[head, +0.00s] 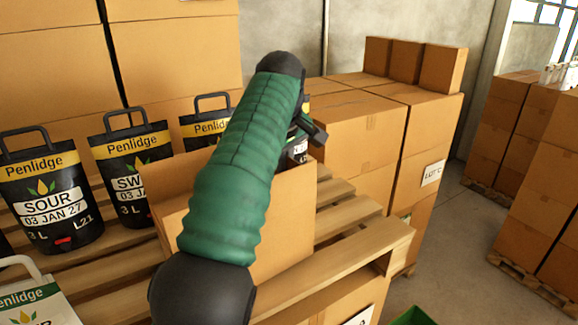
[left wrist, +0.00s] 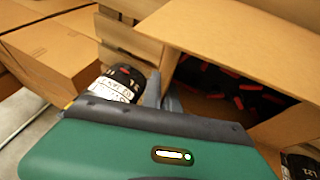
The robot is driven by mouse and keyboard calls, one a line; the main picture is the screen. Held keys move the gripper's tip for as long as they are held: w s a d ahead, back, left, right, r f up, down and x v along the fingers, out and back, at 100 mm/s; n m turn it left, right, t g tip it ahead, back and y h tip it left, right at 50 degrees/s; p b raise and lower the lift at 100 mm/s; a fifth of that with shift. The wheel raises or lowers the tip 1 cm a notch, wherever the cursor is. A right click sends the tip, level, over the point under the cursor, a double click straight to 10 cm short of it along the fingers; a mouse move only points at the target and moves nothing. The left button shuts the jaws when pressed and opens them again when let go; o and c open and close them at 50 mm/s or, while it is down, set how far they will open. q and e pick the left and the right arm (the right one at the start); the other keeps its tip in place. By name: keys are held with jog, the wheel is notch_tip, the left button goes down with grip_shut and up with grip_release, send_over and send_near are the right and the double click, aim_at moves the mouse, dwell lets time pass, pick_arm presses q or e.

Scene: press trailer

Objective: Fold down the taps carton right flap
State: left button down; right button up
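The taps carton (head: 285,245) is a brown cardboard box on a wooden pallet, largely hidden behind my left arm in the head view. In the left wrist view its opening shows dark taps with red parts (left wrist: 245,95). A broad cardboard flap (left wrist: 235,45) stretches over the far side of that opening. My left gripper (head: 310,133) is at the carton's far end in the head view. Its grey fingers (left wrist: 167,92) show beside the carton's opening, near the flap's lower left corner; I cannot tell contact or finger gap. My right gripper is out of view.
Black Penlidge bags (head: 130,155) stand left of the carton on the pallet (head: 325,275). A black container with a white label (left wrist: 115,85) is close to my left gripper. Stacked cartons (head: 365,125) stand behind. Grey floor (head: 460,240) is open at right.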

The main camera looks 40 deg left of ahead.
pick_arm(q)
jog(key=shift+s+d+f, duration=0.25)
jog(key=shift+d+f, duration=0.15)
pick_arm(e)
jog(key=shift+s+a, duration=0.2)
pick_arm(q)
jog(key=shift+a, duration=0.1)
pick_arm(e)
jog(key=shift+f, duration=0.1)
